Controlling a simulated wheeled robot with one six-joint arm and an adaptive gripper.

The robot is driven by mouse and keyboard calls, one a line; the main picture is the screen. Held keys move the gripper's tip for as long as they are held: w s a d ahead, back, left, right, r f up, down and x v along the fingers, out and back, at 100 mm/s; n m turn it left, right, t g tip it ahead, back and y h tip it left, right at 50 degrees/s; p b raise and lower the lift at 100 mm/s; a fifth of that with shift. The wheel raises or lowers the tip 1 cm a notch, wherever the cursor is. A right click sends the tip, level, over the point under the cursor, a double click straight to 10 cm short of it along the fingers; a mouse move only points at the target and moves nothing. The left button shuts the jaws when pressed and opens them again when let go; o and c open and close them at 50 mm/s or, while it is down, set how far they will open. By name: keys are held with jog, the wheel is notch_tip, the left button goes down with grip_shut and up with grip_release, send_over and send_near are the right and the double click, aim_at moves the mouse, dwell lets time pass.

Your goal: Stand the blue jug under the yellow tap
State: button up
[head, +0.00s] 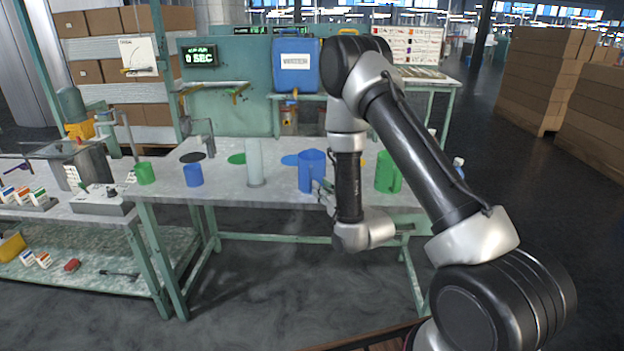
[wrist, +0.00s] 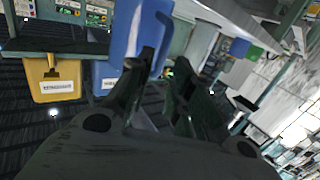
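The blue jug (head: 311,172) stands upright on the grey worktable, right of a clear glass cylinder (head: 255,165). My gripper (head: 324,190) is at its lower right side, partly hidden by my arm. In the wrist view the jug (wrist: 124,36) is large at the top, behind the left fingertip. The gripper (wrist: 168,74) shows a gap between its fingers with nothing visibly clamped there; contact with the jug is unclear. A small yellowish tap (head: 238,93) sticks out from the back panel, above and left of the jug. Another tap-like fitting (head: 187,91) is further left.
A green cup (head: 146,173) and a blue cup (head: 193,176) stand at the table's left. A green jug (head: 388,172) stands to the right of my forearm.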

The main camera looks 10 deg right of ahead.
aim_at(310, 176)
jog(key=x, duration=0.2)
jog(key=r+x, duration=0.1)
jog(key=x, duration=0.4)
jog(key=shift+w+a+r, duration=0.15)
jog(key=shift+w+a, duration=0.1)
jog(key=shift+w, duration=0.15)
jog(key=shift+c, duration=0.5)
grip_shut()
